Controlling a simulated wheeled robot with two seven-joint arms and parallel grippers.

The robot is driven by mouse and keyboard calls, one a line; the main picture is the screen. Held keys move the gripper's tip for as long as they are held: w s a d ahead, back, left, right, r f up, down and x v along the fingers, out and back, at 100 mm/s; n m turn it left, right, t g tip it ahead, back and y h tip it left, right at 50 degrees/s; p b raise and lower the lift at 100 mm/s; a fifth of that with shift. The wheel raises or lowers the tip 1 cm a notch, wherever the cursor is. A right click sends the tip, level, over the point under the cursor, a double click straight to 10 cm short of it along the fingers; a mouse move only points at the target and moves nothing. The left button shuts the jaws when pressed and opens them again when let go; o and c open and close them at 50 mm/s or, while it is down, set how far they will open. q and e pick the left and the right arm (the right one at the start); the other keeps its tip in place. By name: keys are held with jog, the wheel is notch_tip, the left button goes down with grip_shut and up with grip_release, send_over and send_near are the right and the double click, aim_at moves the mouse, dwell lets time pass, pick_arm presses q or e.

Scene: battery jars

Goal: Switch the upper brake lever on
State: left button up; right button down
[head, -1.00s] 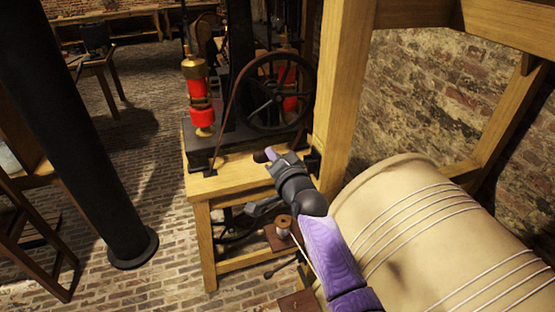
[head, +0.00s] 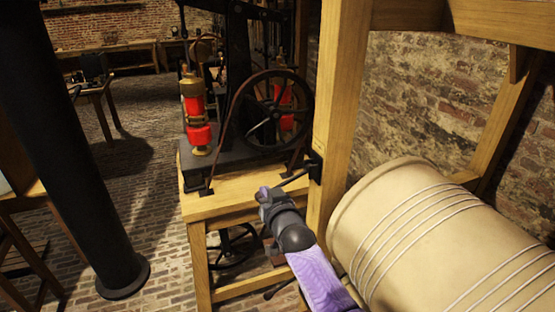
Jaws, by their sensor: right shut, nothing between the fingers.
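The upper brake lever (head: 295,178) is a thin dark rod on a black bracket on the wooden post. It slopes down to the left from the bracket, and its outer end is hidden at my gripper. My right gripper (head: 263,191), grey with purple fingertips, is shut and empty at that outer end, over the front edge of the wooden bench. I cannot tell whether it touches the lever. A second dark lever (head: 279,289) is lower down, below the bench top, with a knob at its left end. My left gripper is out of view.
A red and brass engine (head: 197,110) with a black flywheel (head: 276,108) stands on the bench (head: 225,200). A large cream drum (head: 400,215) wound with cord lies at the right, close to my right arm. A black column (head: 85,170) stands at the left. Brick floor lies between.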

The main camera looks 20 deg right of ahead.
jog(key=shift+d+f+n+b, duration=0.25)
jog(key=shift+f+n+b, duration=0.2)
jog(key=shift+f+n, duration=0.3)
jog(key=shift+f, duration=0.1)
jog(key=s+r+p, duration=0.5)
jog(key=s, duration=0.5)
jog(key=shift+s+d+p, duration=0.15)
jog(key=shift+s+p, duration=0.15)
jog(key=shift+s, duration=0.05)
